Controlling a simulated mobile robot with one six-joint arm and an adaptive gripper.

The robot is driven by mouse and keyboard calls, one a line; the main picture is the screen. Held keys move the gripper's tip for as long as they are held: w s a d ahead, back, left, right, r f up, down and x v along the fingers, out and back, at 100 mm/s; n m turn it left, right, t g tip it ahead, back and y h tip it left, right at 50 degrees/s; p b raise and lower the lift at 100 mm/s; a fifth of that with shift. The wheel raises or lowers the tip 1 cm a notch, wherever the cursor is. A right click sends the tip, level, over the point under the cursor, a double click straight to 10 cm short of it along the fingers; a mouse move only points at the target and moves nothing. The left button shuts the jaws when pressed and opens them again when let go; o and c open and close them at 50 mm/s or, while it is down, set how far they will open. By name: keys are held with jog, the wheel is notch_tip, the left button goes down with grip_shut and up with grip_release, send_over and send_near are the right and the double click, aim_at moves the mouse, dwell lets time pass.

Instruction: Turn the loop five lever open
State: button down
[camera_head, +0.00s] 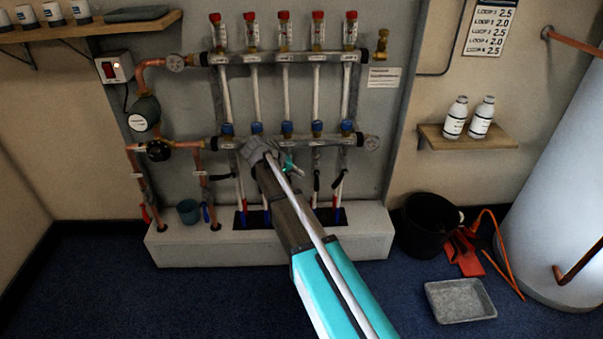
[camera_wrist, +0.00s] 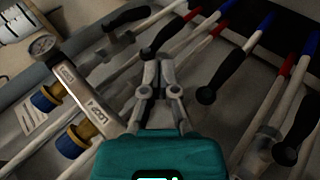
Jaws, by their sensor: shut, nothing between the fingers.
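In the head view, the rightmost black lever (camera_head: 338,179) hangs below the lower manifold bar, beside its pipe; its loop number cannot be read there. In the wrist view, the black lever nearest the round gauge (camera_wrist: 124,18) slants up to the right, and another black lever (camera_wrist: 168,35) lies just beyond my fingertips. In the head view my gripper (camera_head: 290,164) is small and partly hidden by my arm.
More black levers (camera_wrist: 228,76) and pipes with red and blue bands stand close on the right of the wrist view. One lever (camera_head: 218,177) points sideways at the left. A white plinth (camera_head: 365,240) lies below. A black bucket (camera_head: 420,235) and grey tray (camera_head: 459,300) are at right.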

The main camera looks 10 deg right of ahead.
jog(key=c, duration=1.4)
grip_release()
jog(key=c, duration=0.9)
grip_release()
jog(key=shift+d, duration=0.2)
jog(key=shift+c, duration=0.2)
jog(key=shift+o, duration=1.1)
jog(key=shift+d+r+m+p, duration=0.1)
jog(key=shift+d+m+p, duration=0.15)
jog(key=shift+m+p, duration=0.1)
jog(key=shift+o, duration=0.9)
jog(key=d+r+m+g+y+p, duration=0.1)
jog(key=d+m+y+p, duration=0.3)
jog(key=d+m+p, duration=0.1)
jog(key=shift+w+d+r+m, duration=0.4)
jog(key=shift+d+m, duration=0.35)
jog(key=shift+d, duration=0.15)
notch_tip(320, 180, up, 3)
jog(key=m+y+p, duration=0.4)
jog(key=m+p, duration=0.1)
jog(key=m, duration=0.3)
send_over(338, 181)
jog(key=shift+s+d+r+m+y+p, duration=0.3)
jog(key=shift+r+m+y+p, duration=0.1)
jog(key=shift+m+y, duration=0.2)
jog(key=shift+w+f, duration=0.1)
jog(key=shift+f, duration=0.05)
